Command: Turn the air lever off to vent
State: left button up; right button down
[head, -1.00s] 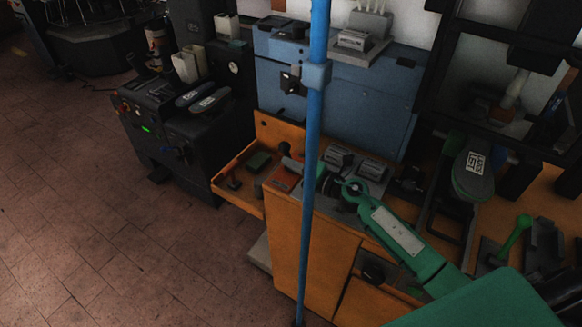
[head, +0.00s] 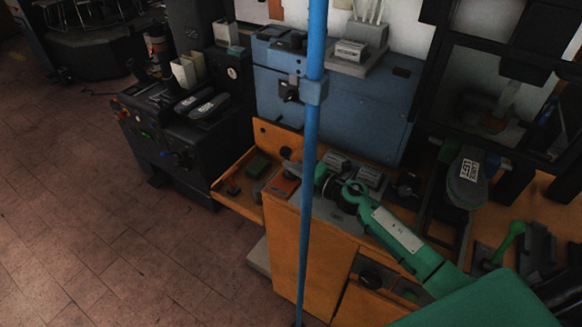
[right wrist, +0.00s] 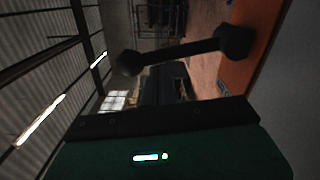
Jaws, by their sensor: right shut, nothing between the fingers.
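In the right wrist view a dark lever (right wrist: 185,52) with a round knob at one end and a thicker hub at the other stands out from an orange panel (right wrist: 262,45). It lies just beyond the dark edge of my right gripper, apart from it as far as I can see. In the head view a small dark round part (head: 285,152) on the orange bench's back panel may be this lever. My green right arm reaches in from the lower right, and its gripper (head: 291,168) is shut and empty near that panel, partly hidden by the blue post. My left gripper is out of view.
The blue post (head: 309,150) stands upright in front of the bench. A blue cabinet (head: 345,110) is behind it. A black machine (head: 170,130) stands left. The tiled floor (head: 90,240) at left is clear.

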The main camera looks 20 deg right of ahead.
jog(key=shift+w+d+r+m+p, duration=0.35)
jog(key=shift+d+r+m+p, duration=0.15)
jog(key=shift+m+p, duration=0.2)
jog(key=shift+w+d+m+p, duration=0.6)
jog(key=shift+d+m+p, duration=0.25)
jog(key=shift+m, duration=0.45)
jog(key=shift+w+d+m+p, duration=0.65)
jog(key=shift+m+p, duration=0.3)
jog(key=shift+m, duration=0.35)
jog(key=shift+d, duration=0.1)
